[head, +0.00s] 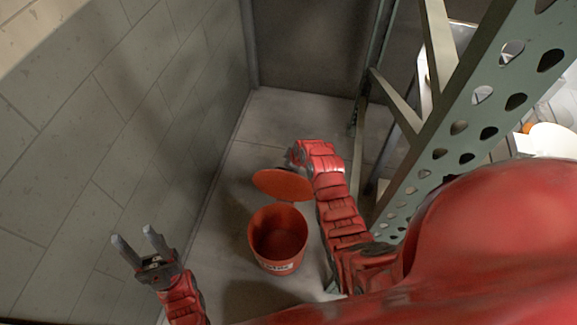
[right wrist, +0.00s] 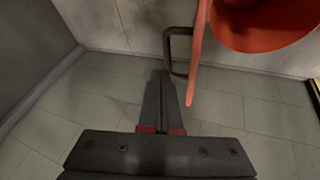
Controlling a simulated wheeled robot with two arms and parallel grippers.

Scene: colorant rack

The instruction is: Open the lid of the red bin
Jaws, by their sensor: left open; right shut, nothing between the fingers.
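The red bin (head: 278,265) stands on the floor, and I see into its open top in the head view. Its red lid (head: 283,185) is raised off the mouth at the bin's far side. In the right wrist view the lid shows as a thin red edge (right wrist: 197,50) beside the round red bin (right wrist: 270,25). My right gripper (head: 292,156) is beyond the lid, mostly hidden in the head view. In its wrist view the fingers (right wrist: 161,95) are shut and empty, just left of the lid's edge. My left gripper (head: 132,236) is open and empty, left of the bin.
A grey block wall (head: 130,120) runs along the left. A green perforated metal rack post (head: 460,125) stands on the right, with shelves behind it. Tiled floor (head: 285,115) is clear beyond the bin. A dark bent bar (right wrist: 168,50) shows near the lid in the wrist view.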

